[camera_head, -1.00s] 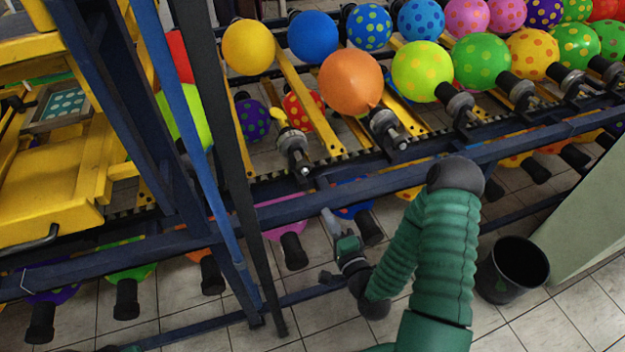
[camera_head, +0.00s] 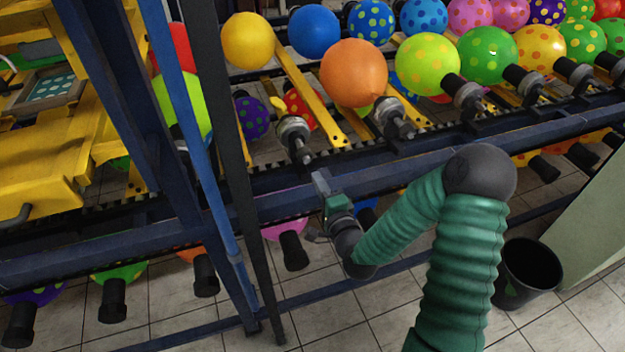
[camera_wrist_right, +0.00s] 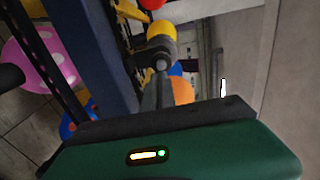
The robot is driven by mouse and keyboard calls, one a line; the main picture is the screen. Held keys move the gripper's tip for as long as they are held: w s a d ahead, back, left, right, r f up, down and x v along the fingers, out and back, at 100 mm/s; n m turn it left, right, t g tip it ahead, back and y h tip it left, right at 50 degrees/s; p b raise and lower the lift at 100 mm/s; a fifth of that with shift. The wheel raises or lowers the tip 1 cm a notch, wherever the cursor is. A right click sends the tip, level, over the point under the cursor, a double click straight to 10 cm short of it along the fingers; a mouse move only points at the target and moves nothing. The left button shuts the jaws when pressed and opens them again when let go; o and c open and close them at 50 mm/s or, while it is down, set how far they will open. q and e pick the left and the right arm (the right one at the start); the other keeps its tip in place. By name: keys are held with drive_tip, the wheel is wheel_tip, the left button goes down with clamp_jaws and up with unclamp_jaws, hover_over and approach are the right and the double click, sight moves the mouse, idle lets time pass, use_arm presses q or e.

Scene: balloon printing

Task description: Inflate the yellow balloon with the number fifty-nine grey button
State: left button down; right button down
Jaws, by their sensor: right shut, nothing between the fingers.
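A small, limp yellow balloon (camera_head: 277,103) sits on the tip of a grey nozzle (camera_head: 293,132) on the dark conveyor rail. The nozzle's near end, a small grey knob (camera_head: 306,158), points toward me; no number is readable. My right gripper (camera_head: 319,180) is shut and empty in front of the blue beam, just below that knob and apart from it. In the right wrist view, the shut fingers (camera_wrist_right: 158,92) point at the grey nozzle (camera_wrist_right: 160,52), with a yellow balloon (camera_wrist_right: 162,30) beyond it. My left gripper is not in view.
The blue beam (camera_head: 400,178) runs across in front of the nozzles. Dark and blue posts (camera_head: 228,130) stand left of my gripper. An inflated orange balloon (camera_head: 353,72) is on the neighbouring nozzle. A black bin (camera_head: 528,272) stands on the floor at right.

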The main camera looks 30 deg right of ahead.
sight(307, 158)
drive_tip(key=x, duration=0.4)
drive_tip(key=shift+w+a+r, duration=0.2)
drive_tip(key=shift+w+a, duration=0.05)
drive_tip(key=shift+w+d, duration=0.2)
drive_tip(key=shift+w+d+f, duration=0.1)
drive_tip(key=shift+d, duration=0.15)
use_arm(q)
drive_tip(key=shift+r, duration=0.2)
use_arm(e)
drive_tip(key=shift+w, duration=0.7)
drive_tip(key=shift+s+r, duration=0.1)
drive_tip(key=shift+r, duration=0.45)
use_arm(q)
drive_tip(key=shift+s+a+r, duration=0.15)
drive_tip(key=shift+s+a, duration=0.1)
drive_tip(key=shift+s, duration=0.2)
